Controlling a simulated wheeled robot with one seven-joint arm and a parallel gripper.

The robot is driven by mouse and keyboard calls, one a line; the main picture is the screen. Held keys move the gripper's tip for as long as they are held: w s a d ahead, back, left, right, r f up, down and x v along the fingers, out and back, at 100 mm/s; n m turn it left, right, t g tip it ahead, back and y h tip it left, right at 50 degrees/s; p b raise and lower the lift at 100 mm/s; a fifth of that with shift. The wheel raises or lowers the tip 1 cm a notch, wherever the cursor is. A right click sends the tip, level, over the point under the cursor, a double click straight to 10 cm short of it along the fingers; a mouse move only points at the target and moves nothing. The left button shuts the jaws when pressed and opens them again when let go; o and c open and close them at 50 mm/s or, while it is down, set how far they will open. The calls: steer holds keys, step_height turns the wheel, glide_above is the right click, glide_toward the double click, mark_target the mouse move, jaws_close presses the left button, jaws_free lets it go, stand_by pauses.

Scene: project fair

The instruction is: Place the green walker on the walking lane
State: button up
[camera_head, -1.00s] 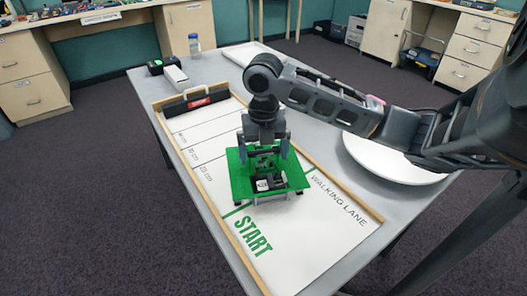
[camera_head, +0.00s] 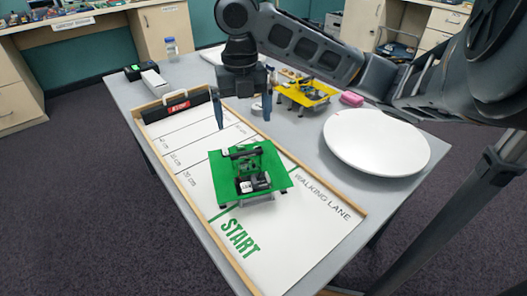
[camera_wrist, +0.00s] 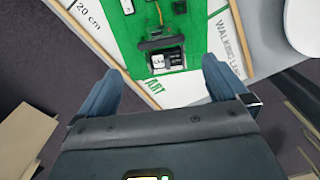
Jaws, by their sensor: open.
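The green walker (camera_head: 232,170), a flat green plate with a dark mechanism on top, stands on the white walking lane (camera_head: 300,225) near the green START line. Its near end lies by the line and the rest reaches toward the distance marks. My gripper (camera_head: 243,112) is open and empty, raised above and behind the walker, with clear space between its fingers and the plate. In the wrist view, the walker (camera_wrist: 128,30) shows beyond the two spread blue-grey fingers (camera_wrist: 158,85), touching neither. The walker's legs are mostly hidden under its plate.
Wooden rails (camera_head: 352,222) edge the lane, and a black stop block with a red label (camera_head: 178,106) closes its far end. A yellow walker (camera_head: 300,95), a pink block (camera_head: 351,98) and a white round disc (camera_head: 376,142) stand to the right. A bottle (camera_head: 171,48) stands at the back.

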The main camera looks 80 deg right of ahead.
steer(key=w+a+r+m+t+y, duration=0.2)
steer(key=w+a+m+t, duration=0.25)
steer(key=w+a, duration=0.4)
steer(key=w+a+r+m+t+y, duration=0.2)
steer(key=w+a+m+t, duration=0.25)
steer(key=a, duration=0.75)
steer(key=w+a+r+m+t+y, duration=0.2)
steer(key=w+a+m+t, duration=0.3)
steer(key=w+a, duration=0.4)
steer(key=s+a+f+m+t+h, duration=0.1)
steer(key=s+a+f+m+h, duration=0.15)
steer(key=s+f+m, duration=0.55)
steer(key=s+a+f+m+h, duration=0.25)
steer(key=s+f+h, duration=0.2)
steer(key=s, duration=0.75)
steer(key=s+d, duration=0.2)
steer(key=s, duration=0.7)
steer(key=s+d+y, duration=0.1)
steer(key=s+d, duration=0.2)
steer(key=s, duration=0.7)
steer(key=shift+s+d+r, duration=0.2)
steer(key=shift+d+r, duration=0.05)
steer(key=shift+d, duration=0.1)
